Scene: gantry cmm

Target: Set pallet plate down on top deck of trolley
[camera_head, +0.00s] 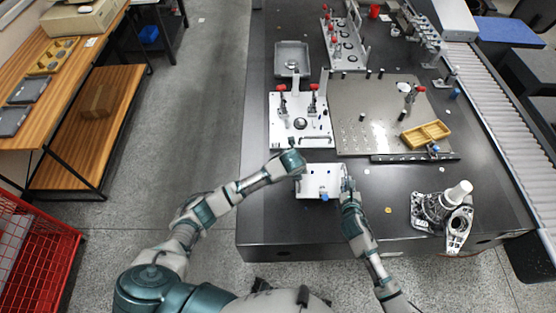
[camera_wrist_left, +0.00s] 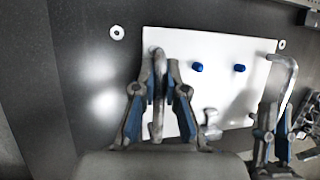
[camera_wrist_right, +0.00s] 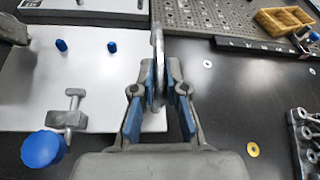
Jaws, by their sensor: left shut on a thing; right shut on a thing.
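The pallet plate (camera_head: 322,178) is a white rectangular plate near the front edge of the dark table. Its blue pins (camera_wrist_left: 197,67) show in the left wrist view, and a clamp with a blue knob (camera_wrist_right: 42,149) shows in the right wrist view. My left gripper (camera_head: 298,170) is shut on the handle at the plate's left side (camera_wrist_left: 158,85). My right gripper (camera_head: 347,185) is shut on the handle at its right side (camera_wrist_right: 159,65). I cannot tell whether the plate touches the table. I cannot make out the trolley with certainty.
The dark table (camera_head: 285,225) also holds a white fixture plate (camera_head: 290,125), a perforated plate (camera_head: 375,130), a yellow tray (camera_head: 425,134) and a metal casting (camera_head: 440,208). A wooden bench (camera_head: 75,75) and a red crate (camera_head: 40,245) stand left, across open floor (camera_head: 195,110).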

